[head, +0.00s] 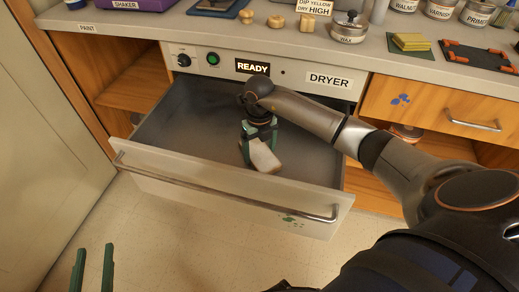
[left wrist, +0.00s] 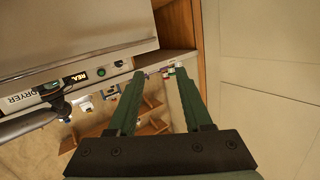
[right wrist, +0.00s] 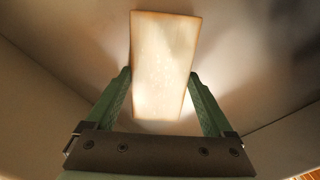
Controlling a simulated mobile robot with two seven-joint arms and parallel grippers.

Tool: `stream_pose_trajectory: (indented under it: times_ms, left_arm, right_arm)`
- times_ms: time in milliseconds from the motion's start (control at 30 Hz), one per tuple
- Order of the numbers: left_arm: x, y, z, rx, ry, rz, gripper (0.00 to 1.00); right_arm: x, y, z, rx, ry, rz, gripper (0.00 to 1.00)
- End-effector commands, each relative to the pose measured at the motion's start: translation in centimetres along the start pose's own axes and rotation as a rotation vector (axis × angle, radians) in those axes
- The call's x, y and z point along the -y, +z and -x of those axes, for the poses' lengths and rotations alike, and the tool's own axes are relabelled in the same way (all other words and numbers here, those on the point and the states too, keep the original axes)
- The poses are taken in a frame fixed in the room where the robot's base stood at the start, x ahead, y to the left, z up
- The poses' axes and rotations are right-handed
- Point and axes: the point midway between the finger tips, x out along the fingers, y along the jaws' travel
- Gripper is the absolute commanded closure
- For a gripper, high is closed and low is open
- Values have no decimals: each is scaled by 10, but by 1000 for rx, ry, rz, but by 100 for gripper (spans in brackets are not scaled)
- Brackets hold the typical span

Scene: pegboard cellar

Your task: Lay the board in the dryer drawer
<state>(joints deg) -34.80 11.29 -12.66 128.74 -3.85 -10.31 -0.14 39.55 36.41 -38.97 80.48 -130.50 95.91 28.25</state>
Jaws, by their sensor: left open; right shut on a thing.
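The dryer drawer (head: 185,135) is pulled open below the READY panel. Its front (head: 230,195) has a long bar handle. My right gripper (head: 259,148) reaches down into the drawer, its fingers shut on a small pale board (head: 264,158). In the right wrist view the board (right wrist: 164,65) sits between the fingertips, over the grey drawer interior. I cannot tell whether the board touches the drawer floor. My left gripper (head: 93,268) is open and empty, low at the left, in front of the drawer; its parted fingers also show in the left wrist view (left wrist: 162,88).
The counter above holds a wax tin (head: 348,30), wooden pieces (head: 275,22), a yellow sponge (head: 410,42) and several cans. A wooden drawer (head: 440,108) is closed at the right. A pale door (head: 45,150) stands at the left. The floor before the drawer is clear.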

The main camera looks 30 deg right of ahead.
Motion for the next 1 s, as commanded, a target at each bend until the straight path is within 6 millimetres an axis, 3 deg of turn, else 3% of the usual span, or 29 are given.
stream_pose_trajectory:
  times_ms: [333,367,433,867,1000]
  left_arm:
    - [1,-7,0,-30,-2,-8,50]
    - [1,-8,0,-33,-2,-8,50]
    - [1,-9,0,-34,-2,-8,50]
    - [1,-7,0,-14,0,-2,50]
    - [-5,30,4,125,8,34,50]
  right_arm:
    - [0,0,-3,1,0,-1,74]
    - [0,0,-3,1,0,0,10]
    - [0,0,-3,1,0,-1,2]
    - [0,0,4,1,0,0,0]
    - [1,1,25,3,-1,-1,0]
